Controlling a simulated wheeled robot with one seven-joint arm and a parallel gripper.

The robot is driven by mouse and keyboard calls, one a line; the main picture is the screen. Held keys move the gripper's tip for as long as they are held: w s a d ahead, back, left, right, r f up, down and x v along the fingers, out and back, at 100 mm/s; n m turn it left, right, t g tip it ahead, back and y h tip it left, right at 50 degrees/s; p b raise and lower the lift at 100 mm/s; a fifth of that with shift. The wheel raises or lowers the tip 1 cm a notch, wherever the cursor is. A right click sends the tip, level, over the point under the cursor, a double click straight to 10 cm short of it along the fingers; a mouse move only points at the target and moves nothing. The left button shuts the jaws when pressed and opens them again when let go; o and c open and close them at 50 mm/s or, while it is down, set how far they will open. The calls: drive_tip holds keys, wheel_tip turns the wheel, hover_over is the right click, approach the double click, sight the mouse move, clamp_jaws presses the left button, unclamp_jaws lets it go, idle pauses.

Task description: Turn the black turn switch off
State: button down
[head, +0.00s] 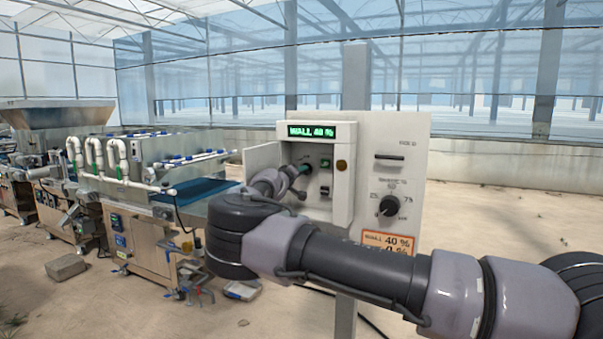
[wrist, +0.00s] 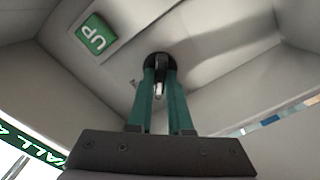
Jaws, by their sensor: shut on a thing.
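The black turn switch (wrist: 161,61) is on the inner back wall of the white control box. It shows in the wrist view as a black round base with a short handle bearing a pale mark. My gripper (wrist: 159,78) has its green fingers shut on the switch handle, one on each side. In the head view my gripper (head: 303,169) reaches into the open box from the left, and the switch is mostly hidden behind it. I cannot tell the exact angle of the switch.
The box (head: 343,175) has a display (head: 318,130) reading WALL 40 % and an open door (head: 262,160) at left. A larger dial (head: 390,206) is on the panel at right. The box's side walls are close around my gripper.

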drive_tip(key=shift+n, duration=1.1)
drive_tip(key=c, duration=0.8)
unclamp_jaws()
drive_tip(key=shift+c, duration=0.2)
drive_tip(key=v, duration=1.1)
